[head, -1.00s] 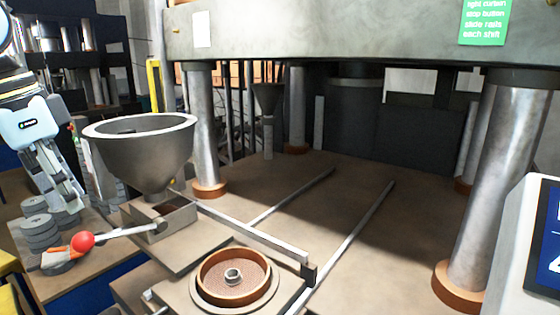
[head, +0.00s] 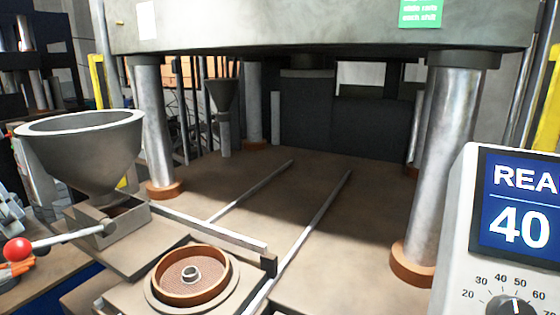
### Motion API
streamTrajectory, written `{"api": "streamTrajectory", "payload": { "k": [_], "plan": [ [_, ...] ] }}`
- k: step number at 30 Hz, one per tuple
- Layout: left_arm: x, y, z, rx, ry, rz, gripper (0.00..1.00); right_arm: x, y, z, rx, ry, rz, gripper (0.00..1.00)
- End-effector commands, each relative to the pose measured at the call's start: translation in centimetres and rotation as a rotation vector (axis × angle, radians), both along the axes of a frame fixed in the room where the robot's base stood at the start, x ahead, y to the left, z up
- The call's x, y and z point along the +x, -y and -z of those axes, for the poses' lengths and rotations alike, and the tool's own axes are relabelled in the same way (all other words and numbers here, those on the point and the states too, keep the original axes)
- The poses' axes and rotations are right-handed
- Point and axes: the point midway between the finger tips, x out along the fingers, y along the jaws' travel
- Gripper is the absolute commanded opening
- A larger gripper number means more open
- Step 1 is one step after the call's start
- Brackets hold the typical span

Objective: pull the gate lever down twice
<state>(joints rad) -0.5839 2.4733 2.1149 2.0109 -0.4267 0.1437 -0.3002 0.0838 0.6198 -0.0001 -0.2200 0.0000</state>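The gate lever is a grey rod (head: 68,237) with a red ball knob (head: 17,249) at its left end. It runs from the gate box (head: 108,222) under the grey hopper (head: 80,145) out to the left, sloping slightly down toward the knob. Part of my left gripper (head: 8,213) shows at the left edge, above the knob and apart from it in the picture. It is cut off by the frame, so its fingers cannot be judged. My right gripper is not in view.
A round brown mould (head: 191,275) with a central hub sits front centre on a slide with rails (head: 312,225). Thick press columns (head: 440,160) stand around the bed. A control panel (head: 515,215) reading 40 stands at the right. An orange object (head: 15,270) lies beneath the knob.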

Motion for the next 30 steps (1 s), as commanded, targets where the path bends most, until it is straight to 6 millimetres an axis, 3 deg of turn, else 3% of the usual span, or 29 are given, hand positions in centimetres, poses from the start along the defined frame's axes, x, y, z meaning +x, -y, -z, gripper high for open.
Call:
{"api": "streamTrajectory", "payload": {
  "k": [30],
  "plan": [
    [0.0,0.0,6.4,0.000,0.001,0.000,0.23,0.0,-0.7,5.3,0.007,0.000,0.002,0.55]
  ]
}}
